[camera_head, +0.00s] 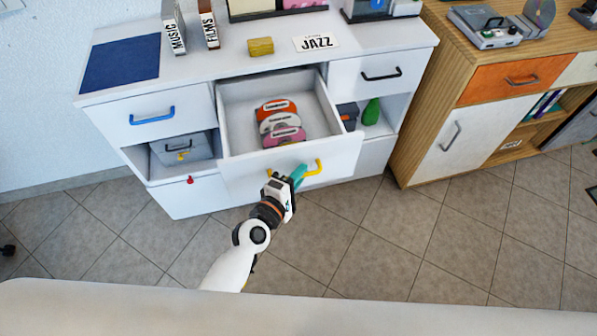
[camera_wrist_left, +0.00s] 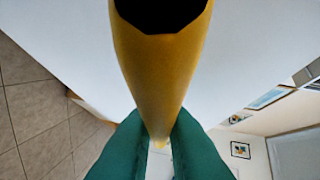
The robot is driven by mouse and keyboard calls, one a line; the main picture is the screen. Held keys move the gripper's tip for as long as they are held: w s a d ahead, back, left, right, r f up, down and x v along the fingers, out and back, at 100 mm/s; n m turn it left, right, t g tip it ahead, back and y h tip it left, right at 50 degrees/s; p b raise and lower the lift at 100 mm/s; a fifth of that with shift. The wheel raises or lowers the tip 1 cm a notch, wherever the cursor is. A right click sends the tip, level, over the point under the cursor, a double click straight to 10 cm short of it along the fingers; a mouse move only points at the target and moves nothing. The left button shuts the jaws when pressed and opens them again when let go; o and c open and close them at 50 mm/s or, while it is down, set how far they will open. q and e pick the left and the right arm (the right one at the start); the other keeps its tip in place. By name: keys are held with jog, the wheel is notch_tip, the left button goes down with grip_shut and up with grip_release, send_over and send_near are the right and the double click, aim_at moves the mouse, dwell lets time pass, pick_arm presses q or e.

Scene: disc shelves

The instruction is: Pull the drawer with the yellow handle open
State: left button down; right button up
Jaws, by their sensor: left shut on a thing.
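The drawer (camera_head: 240,166) with the yellow handle (camera_head: 318,168) is pulled out from the middle of the white cabinet. Inside it lie several discs (camera_head: 280,122) with white labels. My left gripper (camera_head: 298,174) is at the drawer front, shut on the yellow handle, and hides part of it. In the left wrist view the yellow handle (camera_wrist_left: 157,75) runs down between the two green fingers (camera_wrist_left: 159,145). My right gripper is not in view.
The cabinet (camera_head: 120,100) also has a blue-handled drawer (camera_head: 152,115) at left and a black-handled drawer (camera_head: 380,75) at right. A wooden cabinet (camera_head: 430,110) stands to the right. The tiled floor (camera_head: 400,240) before the drawer is clear.

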pick_arm(q)
jog(key=c, duration=1.8)
grip_release()
jog(key=shift+o, duration=0.2)
jog(key=v, duration=1.2)
jog(key=shift+b, duration=0.3)
